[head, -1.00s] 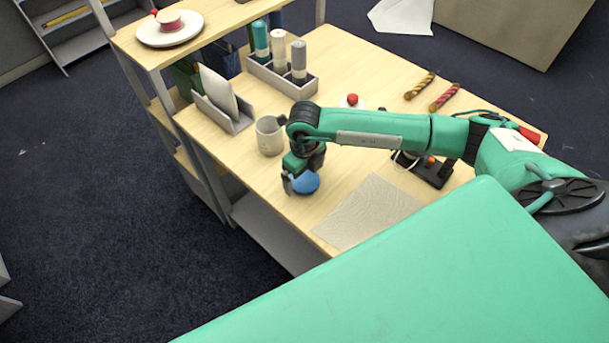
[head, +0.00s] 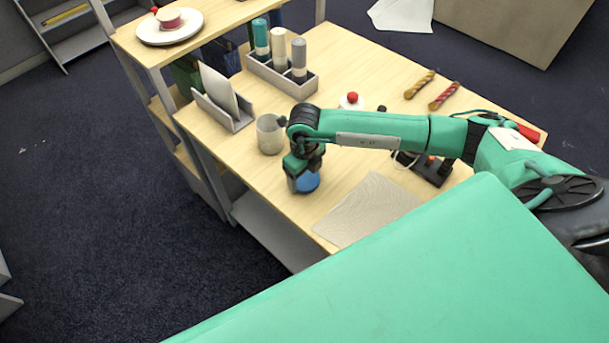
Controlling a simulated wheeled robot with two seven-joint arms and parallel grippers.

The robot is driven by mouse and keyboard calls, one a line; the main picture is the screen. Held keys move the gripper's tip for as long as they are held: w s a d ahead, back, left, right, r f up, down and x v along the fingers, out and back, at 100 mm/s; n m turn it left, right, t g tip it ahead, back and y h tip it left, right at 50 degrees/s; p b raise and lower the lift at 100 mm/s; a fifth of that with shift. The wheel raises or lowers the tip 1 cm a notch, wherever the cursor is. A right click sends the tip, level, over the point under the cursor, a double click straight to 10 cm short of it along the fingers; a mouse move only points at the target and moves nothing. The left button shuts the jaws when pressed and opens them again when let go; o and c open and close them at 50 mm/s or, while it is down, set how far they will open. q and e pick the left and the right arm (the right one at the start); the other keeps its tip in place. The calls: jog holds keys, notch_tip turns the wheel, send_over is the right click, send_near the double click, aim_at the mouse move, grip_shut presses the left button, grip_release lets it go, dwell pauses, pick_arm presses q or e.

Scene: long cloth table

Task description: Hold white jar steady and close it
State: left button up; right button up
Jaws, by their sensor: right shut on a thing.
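My right gripper (head: 301,178) points down near the table's left front edge. It is shut on a round blue thing (head: 311,183), which is partly hidden behind the fingers; I cannot tell whether it is a lid or a bowl. A pale grey-white cylindrical vessel (head: 269,136) stands upright just behind and left of the gripper, apart from it. A small white round thing with a red knob (head: 352,99) is partly hidden behind my right arm. I cannot tell which of these is the white jar. My left gripper is not in view.
A grey rack with several bottles (head: 282,75) and a holder with papers (head: 229,108) stand along the left side. A beige cloth (head: 368,211) lies right of the gripper. Two twisted sticks (head: 432,90) lie at the back right. A black device (head: 427,170) sits under my forearm.

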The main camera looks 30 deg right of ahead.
aim_at(304, 177)
pick_arm(q)
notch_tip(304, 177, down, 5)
jog(key=b, duration=0.4)
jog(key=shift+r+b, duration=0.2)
jog(key=shift+b, duration=0.1)
pick_arm(e)
notch_tip(304, 177, up, 20)
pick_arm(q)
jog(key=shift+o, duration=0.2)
